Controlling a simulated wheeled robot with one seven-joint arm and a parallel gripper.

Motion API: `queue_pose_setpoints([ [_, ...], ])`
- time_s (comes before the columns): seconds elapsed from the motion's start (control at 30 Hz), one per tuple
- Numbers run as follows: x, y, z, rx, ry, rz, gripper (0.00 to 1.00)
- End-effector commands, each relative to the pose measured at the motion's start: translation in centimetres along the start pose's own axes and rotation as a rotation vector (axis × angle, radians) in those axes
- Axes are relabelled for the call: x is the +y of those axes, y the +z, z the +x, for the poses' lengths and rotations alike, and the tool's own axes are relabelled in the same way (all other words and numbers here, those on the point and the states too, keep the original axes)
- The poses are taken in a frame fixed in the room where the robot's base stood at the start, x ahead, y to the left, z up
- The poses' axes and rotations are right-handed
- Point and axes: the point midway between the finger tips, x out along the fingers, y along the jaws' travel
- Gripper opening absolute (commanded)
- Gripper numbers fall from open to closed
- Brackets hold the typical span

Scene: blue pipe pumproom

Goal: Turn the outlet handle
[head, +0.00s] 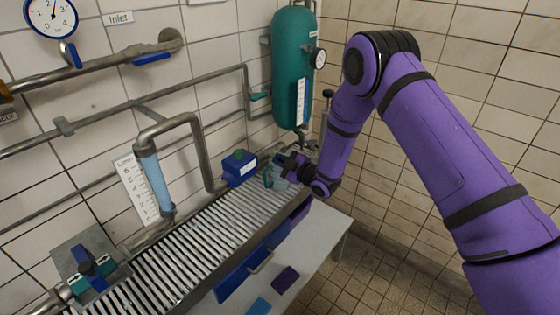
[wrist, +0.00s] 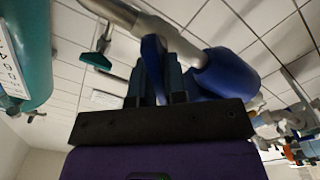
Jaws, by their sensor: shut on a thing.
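My gripper (head: 285,165) is at the pipework below the green tank, at the far end of the slatted grate. In the wrist view my gripper (wrist: 158,85) has its dark fingers closed around a flat blue handle (wrist: 152,60). This handle sits under a grey metal pipe (wrist: 130,14) and looks like the outlet handle, though I read no label for it. In the head view my gripper and wrist hide it. A rounded blue part (wrist: 228,72) is close to the right of the fingers.
The green tank (head: 292,75) hangs on the wall just above my gripper. A blue box with a green knob (head: 240,167) stands to its left. A teal lever (wrist: 97,55) shows left of the fingers. The grate (head: 150,255) runs below. Floor (head: 350,285) is clear at right.

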Motion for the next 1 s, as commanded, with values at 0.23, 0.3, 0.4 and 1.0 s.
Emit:
queue_pose_setpoints([
  [0.23,0.0,0.0,0.0,0.0,-0.001,0.001,0.38],
  [0.3,0.0,0.0,0.0,0.0,-0.001,0.001,0.38],
  [0.4,0.0,0.0,0.0,0.0,-0.001,0.001,0.38],
  [1.0,0.0,0.1,-7.7,-0.003,0.0,0.002,0.38],
])
